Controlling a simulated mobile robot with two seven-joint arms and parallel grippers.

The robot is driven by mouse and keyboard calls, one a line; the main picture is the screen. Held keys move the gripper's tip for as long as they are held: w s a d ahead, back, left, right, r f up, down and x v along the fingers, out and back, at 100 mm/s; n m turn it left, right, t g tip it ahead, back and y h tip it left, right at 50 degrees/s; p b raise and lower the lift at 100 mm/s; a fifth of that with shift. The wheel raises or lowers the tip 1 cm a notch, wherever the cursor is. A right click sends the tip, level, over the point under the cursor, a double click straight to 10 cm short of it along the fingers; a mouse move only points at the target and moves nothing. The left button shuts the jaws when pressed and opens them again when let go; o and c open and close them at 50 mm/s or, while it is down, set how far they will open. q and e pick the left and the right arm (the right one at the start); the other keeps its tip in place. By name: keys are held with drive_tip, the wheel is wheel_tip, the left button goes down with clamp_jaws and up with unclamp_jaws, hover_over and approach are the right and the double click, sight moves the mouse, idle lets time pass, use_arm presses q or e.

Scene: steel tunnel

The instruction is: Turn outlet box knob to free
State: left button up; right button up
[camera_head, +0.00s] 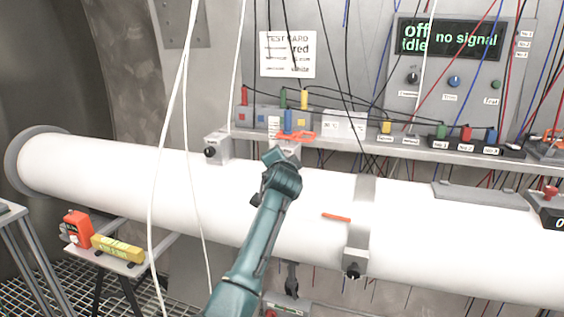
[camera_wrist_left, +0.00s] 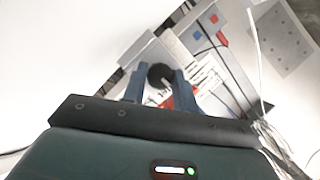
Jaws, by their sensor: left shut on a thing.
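My left arm reaches up from the bottom of the head view, and its gripper (camera_head: 283,162) is at a small grey box (camera_head: 290,149) on top of the white pipe (camera_head: 120,169). The gripper hides most of that box and its knob. In the left wrist view, a round black knob (camera_wrist_left: 160,74) sits between the two fingers of my left gripper (camera_wrist_left: 160,91), which is shut on it. An orange-red part (camera_head: 299,136) shows just behind the box. The knob's exact setting cannot be read. My right gripper is not in view.
A shelf (camera_head: 400,149) with coloured plugs runs behind, below a panel (camera_head: 457,75) reading "off idle" and "no signal". White cables (camera_head: 167,120) hang in front of the pipe.

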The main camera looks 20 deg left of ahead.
use_arm(q)
drive_tip(key=shift+f, duration=0.1)
drive_tip(key=o, duration=1)
drive_tip(key=shift+c, duration=0.2)
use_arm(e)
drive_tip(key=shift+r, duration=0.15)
use_arm(q)
drive_tip(key=b+v, duration=0.2)
drive_tip(key=v, duration=1.1)
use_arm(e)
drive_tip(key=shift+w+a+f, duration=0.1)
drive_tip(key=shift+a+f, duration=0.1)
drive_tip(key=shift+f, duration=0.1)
use_arm(q)
drive_tip(key=shift+s, duration=0.1)
